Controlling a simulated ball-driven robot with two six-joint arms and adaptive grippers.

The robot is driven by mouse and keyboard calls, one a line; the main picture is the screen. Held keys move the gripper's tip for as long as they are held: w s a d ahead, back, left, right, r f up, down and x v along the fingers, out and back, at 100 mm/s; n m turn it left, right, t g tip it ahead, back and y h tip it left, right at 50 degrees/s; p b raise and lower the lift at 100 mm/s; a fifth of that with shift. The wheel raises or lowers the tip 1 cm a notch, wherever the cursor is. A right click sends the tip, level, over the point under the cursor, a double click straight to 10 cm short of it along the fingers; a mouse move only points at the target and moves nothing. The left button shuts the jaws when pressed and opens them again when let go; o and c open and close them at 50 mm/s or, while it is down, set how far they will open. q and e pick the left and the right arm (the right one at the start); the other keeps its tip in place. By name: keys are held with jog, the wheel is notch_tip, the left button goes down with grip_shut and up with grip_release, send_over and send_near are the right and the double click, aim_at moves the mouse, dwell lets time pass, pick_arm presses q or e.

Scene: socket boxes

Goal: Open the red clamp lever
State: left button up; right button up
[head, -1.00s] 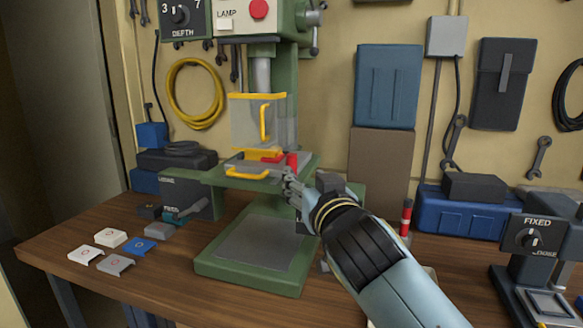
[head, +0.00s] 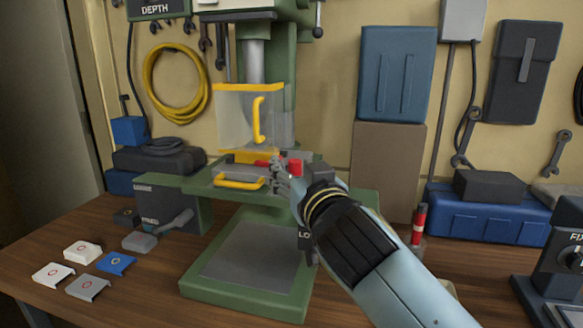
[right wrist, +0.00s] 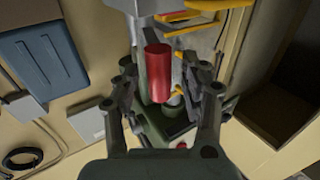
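The red clamp lever (head: 295,167) is on the green drill press table, with its upright red knob and a low red arm to the left. My right gripper (head: 281,178) is at the lever, in front of and just left of the knob. In the right wrist view, the red knob (right wrist: 158,72) stands between the two spread fingers (right wrist: 167,84), with gaps on both sides. The gripper is open and no firm contact shows. The lever's base is partly hidden by the gripper. My left gripper is not in view.
A clear guard with yellow edges (head: 247,118) hangs above the press table (head: 345,196). A yellow handle (head: 239,182) is left of my gripper. Small coloured brackets (head: 82,252) lie on the bench at left.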

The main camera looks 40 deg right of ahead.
jog(key=shift+c, duration=2.2)
jog(key=shift+w, duration=0.15)
jog(key=c, duration=0.5)
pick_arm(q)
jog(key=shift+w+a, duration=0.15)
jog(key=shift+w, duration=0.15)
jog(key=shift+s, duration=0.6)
pick_arm(e)
jog(key=shift+d, duration=0.1)
